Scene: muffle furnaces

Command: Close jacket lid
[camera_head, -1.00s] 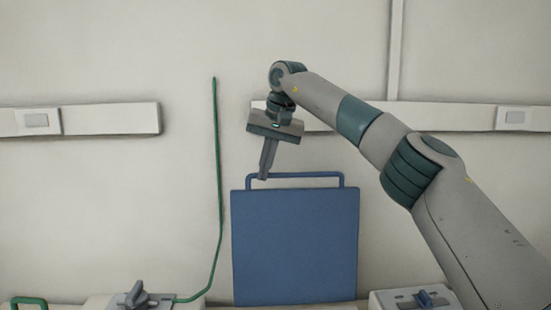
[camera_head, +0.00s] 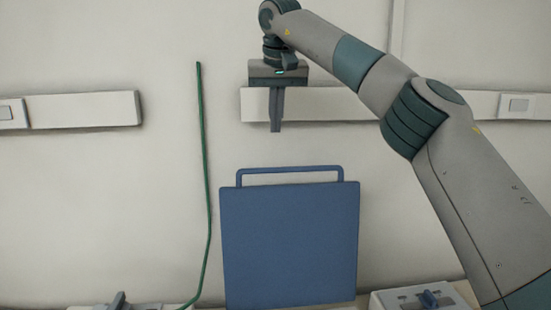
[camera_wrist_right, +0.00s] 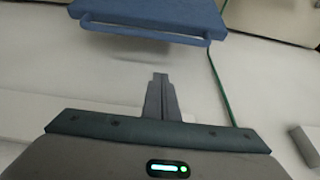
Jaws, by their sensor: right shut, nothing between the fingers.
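The blue jacket lid (camera_head: 289,245) stands upright, its flat face toward me, in the lower middle of the head view. Its thin blue handle (camera_head: 290,171) runs along the top edge. My right gripper (camera_head: 276,130) is shut and empty, pointing down above the left part of the handle, with a clear gap between them. In the right wrist view the lid (camera_wrist_right: 160,18) and its handle (camera_wrist_right: 142,31) are at the top, apart from the shut fingers (camera_wrist_right: 160,78). What the lid is attached to is below the head view. My left gripper is not in view.
A green cable or rod (camera_head: 205,180) rises left of the lid. Grey units with knobs stand at the bottom left (camera_head: 118,305) and bottom right (camera_head: 425,300). White wall rails (camera_head: 85,110) run along the pale wall behind.

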